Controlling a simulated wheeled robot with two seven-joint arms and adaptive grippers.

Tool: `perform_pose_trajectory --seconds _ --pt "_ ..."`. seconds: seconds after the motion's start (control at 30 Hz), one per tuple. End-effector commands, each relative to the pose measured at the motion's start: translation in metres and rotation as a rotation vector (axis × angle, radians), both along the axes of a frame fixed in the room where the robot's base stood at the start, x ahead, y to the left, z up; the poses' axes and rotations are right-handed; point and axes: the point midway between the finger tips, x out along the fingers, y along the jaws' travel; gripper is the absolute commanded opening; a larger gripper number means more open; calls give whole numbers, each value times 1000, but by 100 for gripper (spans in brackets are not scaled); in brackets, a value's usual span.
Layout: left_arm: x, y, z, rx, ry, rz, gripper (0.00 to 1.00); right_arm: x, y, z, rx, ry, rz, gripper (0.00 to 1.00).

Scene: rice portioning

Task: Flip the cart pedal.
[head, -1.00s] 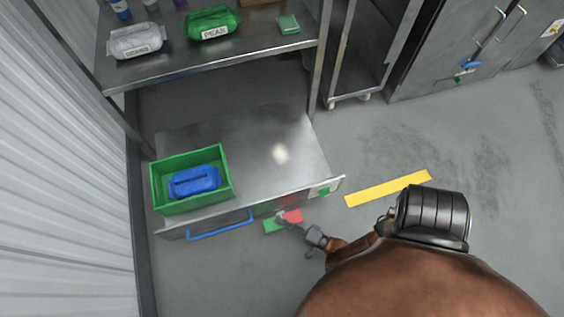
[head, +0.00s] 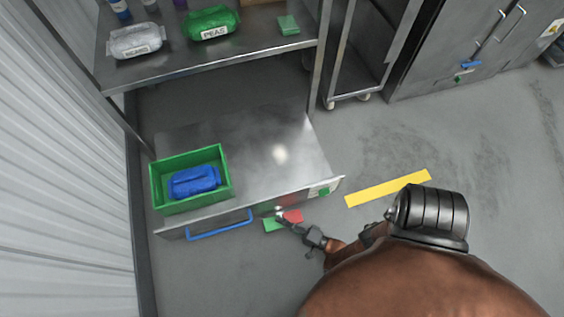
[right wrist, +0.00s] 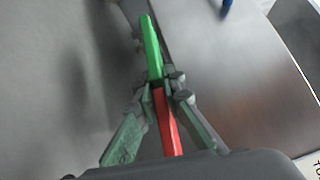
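The cart pedal is a flat bar, green (head: 272,226) at one end and red (head: 293,216) at the other, low in front of the steel cart (head: 215,214). My right gripper (head: 279,213) reaches down to its middle. In the right wrist view the green end (right wrist: 151,48) lies beyond the fingertips and the red end (right wrist: 168,128) shows between the fingers. The right gripper (right wrist: 161,80) looks shut, with its tips together over the pedal's middle; I cannot tell if they touch it. My left gripper is not in view.
A green crate (head: 157,190) with a blue bag (head: 193,181) stands on the cart, which has a blue handle (head: 220,229). A steel shelf (head: 165,72) stands behind. A yellow floor strip (head: 388,188) lies to the right. Floor right of the cart is clear.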

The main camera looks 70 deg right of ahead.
Motion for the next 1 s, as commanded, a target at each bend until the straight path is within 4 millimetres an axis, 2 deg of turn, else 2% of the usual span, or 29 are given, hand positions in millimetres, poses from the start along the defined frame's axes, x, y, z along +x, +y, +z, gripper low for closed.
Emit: perform_pose_trajectory --seconds 0.23,0.67,0.87,1.0 --pt "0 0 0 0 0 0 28 -1 1 -1 0 2 1 26" --pt "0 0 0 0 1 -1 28 -2 1 2 4 4 -1 26" --pt "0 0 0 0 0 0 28 -3 1 13 7 4 -3 26" --pt "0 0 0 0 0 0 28 -2 -1 28 1 -2 0 26"
